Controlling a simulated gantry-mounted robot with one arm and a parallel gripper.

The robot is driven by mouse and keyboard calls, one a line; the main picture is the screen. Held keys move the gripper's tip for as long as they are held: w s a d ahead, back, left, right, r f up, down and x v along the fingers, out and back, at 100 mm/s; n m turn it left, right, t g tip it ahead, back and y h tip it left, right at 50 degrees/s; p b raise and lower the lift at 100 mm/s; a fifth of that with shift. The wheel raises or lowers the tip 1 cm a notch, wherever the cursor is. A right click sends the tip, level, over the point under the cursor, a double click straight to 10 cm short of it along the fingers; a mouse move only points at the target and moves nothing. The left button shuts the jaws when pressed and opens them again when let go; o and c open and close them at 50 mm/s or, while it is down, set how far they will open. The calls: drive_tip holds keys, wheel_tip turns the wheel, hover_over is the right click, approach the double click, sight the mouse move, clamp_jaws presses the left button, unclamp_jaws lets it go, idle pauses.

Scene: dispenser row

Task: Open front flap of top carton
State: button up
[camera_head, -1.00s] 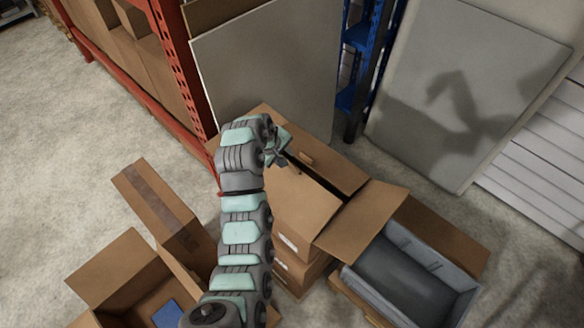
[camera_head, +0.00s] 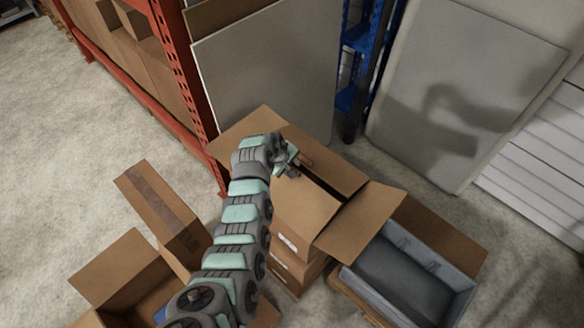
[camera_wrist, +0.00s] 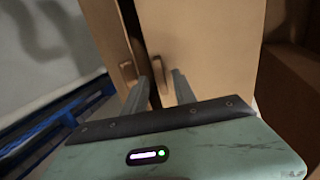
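The top carton (camera_head: 300,212) is brown and sits on a stack of cartons in the middle of the head view. One flap (camera_head: 360,222) stands out to its right, and another (camera_head: 250,127) spreads out at the far left. Two top panels (camera_head: 325,160) are parted by a dark slit. My gripper (camera_head: 288,164) is just above the carton's top, near the slit's left end. In the wrist view its two fingers (camera_wrist: 160,78) are apart, close to the brown panels (camera_wrist: 205,40) and a small tab (camera_wrist: 128,70). Contact cannot be told.
A grey-lined open box (camera_head: 405,285) stands at the right. An open carton (camera_head: 110,270) and a tall carton (camera_head: 165,215) are at the left. A red rack (camera_head: 185,75), grey panels (camera_head: 265,65) and a blue rack post (camera_head: 365,65) stand behind.

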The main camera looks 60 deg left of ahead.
drive_tip(key=shift+w+f, duration=0.1)
drive_tip(key=shift+f, duration=0.4)
clamp_jaws()
idle(1.4)
